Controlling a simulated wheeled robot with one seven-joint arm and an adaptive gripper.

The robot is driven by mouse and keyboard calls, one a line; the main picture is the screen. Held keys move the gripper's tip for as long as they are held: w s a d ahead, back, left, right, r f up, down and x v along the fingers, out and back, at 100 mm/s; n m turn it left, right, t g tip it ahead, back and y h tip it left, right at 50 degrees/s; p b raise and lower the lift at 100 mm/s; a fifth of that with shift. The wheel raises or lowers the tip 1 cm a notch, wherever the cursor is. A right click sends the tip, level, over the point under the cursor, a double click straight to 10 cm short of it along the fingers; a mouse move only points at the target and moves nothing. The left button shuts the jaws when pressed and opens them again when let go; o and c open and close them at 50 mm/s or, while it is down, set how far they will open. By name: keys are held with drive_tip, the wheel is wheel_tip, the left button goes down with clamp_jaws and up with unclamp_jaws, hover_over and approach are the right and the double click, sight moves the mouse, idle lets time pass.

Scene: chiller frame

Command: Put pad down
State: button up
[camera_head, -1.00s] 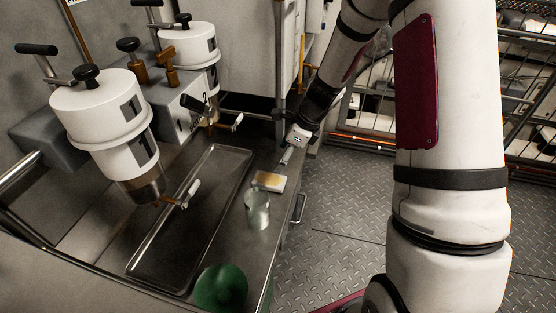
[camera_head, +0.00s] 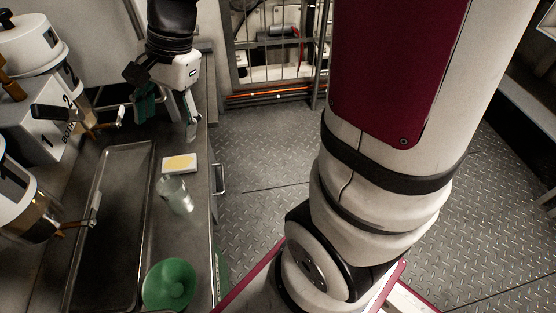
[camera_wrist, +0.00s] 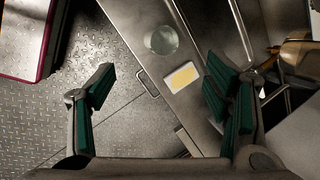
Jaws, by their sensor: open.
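The pad (camera_head: 180,163) is a small white block with a yellow top. It lies flat on the steel counter (camera_head: 201,150), near its right edge. My gripper (camera_head: 168,115) is open and empty, behind and above the pad in the head view, apart from it. In the wrist view my gripper (camera_wrist: 160,97) has its two teal-lined fingers spread wide. The pad (camera_wrist: 181,78) shows beyond them, nearer the right finger, with nothing held between them.
A clear glass (camera_head: 175,196) stands just in front of the pad. A green bowl (camera_head: 168,285) sits nearer the front. A shallow metal tray (camera_head: 112,215) lies to the left, below numbered white dispensers (camera_head: 30,150). The floor (camera_head: 260,150) right of the counter is clear.

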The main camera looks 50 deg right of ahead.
drive_tip(key=s+d+r+n+h, duration=0.1)
drive_tip(key=s+r+n, duration=0.2)
drive_tip(key=s, duration=0.9)
drive_tip(key=s+d+r+n+g+h, duration=0.1)
drive_tip(key=s+r+n+h, duration=0.1)
drive_tip(key=s+n, duration=0.8)
drive_tip(key=s+r, duration=0.1)
drive_tip(key=s, duration=0.2)
drive_tip(key=shift+d+h, duration=0.3)
drive_tip(key=shift+s, duration=0.1)
